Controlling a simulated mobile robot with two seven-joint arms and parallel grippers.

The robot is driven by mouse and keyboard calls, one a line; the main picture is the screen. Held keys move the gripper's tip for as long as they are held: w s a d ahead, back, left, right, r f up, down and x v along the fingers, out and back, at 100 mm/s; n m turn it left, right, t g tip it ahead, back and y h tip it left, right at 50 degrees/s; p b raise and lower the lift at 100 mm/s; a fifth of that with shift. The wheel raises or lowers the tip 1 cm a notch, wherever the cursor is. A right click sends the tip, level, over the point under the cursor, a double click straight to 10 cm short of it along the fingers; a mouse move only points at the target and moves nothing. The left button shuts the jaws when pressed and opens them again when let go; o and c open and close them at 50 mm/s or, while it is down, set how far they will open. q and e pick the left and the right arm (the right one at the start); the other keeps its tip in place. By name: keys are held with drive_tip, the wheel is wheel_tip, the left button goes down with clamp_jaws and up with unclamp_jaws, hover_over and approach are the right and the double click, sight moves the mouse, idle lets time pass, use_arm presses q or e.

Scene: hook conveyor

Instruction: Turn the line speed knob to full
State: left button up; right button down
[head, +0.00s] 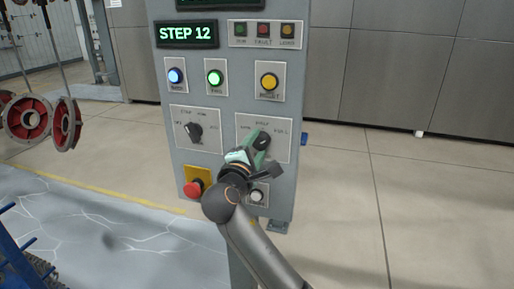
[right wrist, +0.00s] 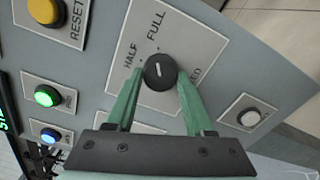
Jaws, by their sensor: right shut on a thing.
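The line speed knob (head: 263,140) is a round black knob on a pale plate (head: 284,150) at the right of the grey control panel. In the right wrist view, the knob (right wrist: 160,71) has a short white line, close to upright in the picture and roughly in line with the FULL label (right wrist: 156,26); I cannot tell which end points. The HALF label (right wrist: 130,57) is to its left, and another label is partly hidden. My right gripper (right wrist: 160,80) has its green fingers shut on the knob's sides. It comes from below in the head view (head: 259,142). My left gripper is not in view.
A second selector knob (head: 195,130) sits left on the panel, with a red emergency button (head: 193,189) below it. A white button (head: 257,195) is close under my right gripper. Above are the blue, green and yellow RESET (head: 269,82) buttons. Red hanging wheels (head: 28,118) are far left.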

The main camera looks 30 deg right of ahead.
drive_tip(key=shift+f+m, duration=0.1)
drive_tip(key=shift+m, duration=0.4)
drive_tip(key=shift+c, duration=1.4)
unclamp_jaws()
